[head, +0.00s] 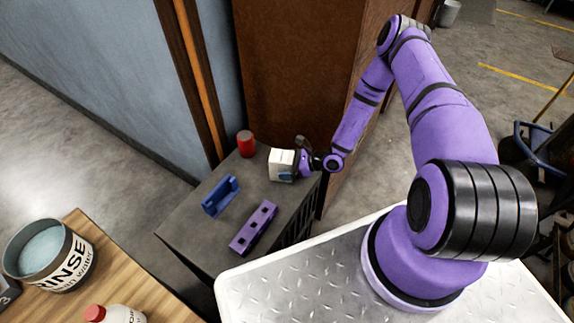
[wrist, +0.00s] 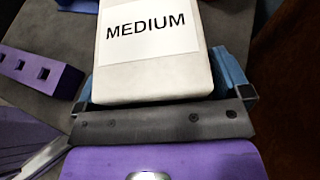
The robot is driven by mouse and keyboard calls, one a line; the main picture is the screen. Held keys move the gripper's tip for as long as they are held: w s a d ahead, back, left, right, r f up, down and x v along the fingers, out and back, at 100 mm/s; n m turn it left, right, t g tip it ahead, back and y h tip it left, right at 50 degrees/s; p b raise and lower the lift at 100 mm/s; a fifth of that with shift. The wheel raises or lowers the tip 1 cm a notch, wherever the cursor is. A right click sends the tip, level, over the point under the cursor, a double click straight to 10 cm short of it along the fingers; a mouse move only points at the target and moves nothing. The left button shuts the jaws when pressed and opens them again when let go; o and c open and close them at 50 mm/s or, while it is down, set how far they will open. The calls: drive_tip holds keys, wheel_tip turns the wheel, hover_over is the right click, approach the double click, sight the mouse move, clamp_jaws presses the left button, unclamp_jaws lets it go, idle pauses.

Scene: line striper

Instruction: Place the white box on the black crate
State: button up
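The white box (head: 282,164) is at the far right part of a dark grey top. In the wrist view the white box (wrist: 152,72) fills the upper middle, its label reading MEDIUM. My gripper (head: 288,173) reaches it from the right; in the wrist view its blue fingers (wrist: 155,80) lie along both sides of the box, close against it. I cannot tell whether the box touches the top beneath it. The only black crate-like thing I see is the dark stand (head: 190,238) under these objects, with a slatted right side.
On the dark top are a red cylinder (head: 246,144), a blue bracket (head: 220,197) and a purple block with square holes (head: 253,229). A brown cabinet (head: 290,70) stands behind. A wooden table (head: 80,278) with a RINSE bucket (head: 66,265) is at lower left.

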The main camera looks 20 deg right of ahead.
drive_tip(key=v, duration=1.2)
drive_tip(key=shift+r, duration=0.2)
drive_tip(key=s+a+r+n+g+h, duration=0.15)
drive_tip(key=r+n+g, duration=0.4)
drive_tip(key=r, duration=1.25)
drive_tip(key=a+r+n+g+h, duration=0.1)
drive_tip(key=a+r+n+g, duration=0.15)
drive_tip(key=r+n, duration=1.05)
drive_tip(key=s+r+n+t+h, duration=0.3)
drive_tip(key=s+r+h, duration=0.1)
drive_tip(key=s+r, duration=0.7)
drive_tip(key=s+r+n+t+h, duration=0.3)
drive_tip(key=s+r+h, duration=0.2)
drive_tip(key=s+r, duration=0.6)
wheel_tip(320, 180, up, 5)
drive_tip(key=shift+s, duration=0.15)
